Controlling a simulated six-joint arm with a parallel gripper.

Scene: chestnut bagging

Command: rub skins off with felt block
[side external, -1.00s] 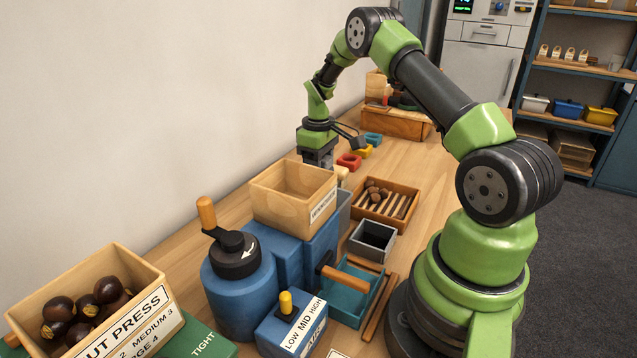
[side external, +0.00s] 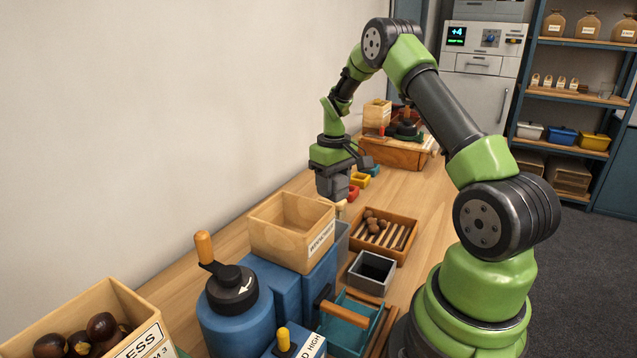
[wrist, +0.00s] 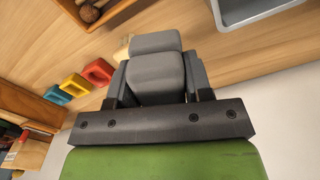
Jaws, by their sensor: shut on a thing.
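My gripper (side external: 332,184) points down over the bench, behind the open wooden box. In the wrist view my gripper (wrist: 157,78) is shut on a grey rounded block, which looks like the felt block (wrist: 156,42), between its two fingers. The block's lower end is hard to make out in the side view. A small pale piece (wrist: 123,47) shows beside the block; I cannot tell if they touch. The tray's corner also shows in the wrist view (wrist: 112,12).
The open wooden box (side external: 285,235) on a blue machine (side external: 275,275) stands in front of the gripper. A grey square bin (side external: 371,271) sits nearer. Red (side external: 352,193), yellow (side external: 360,179) and teal small bins stand behind. A wall runs along the left.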

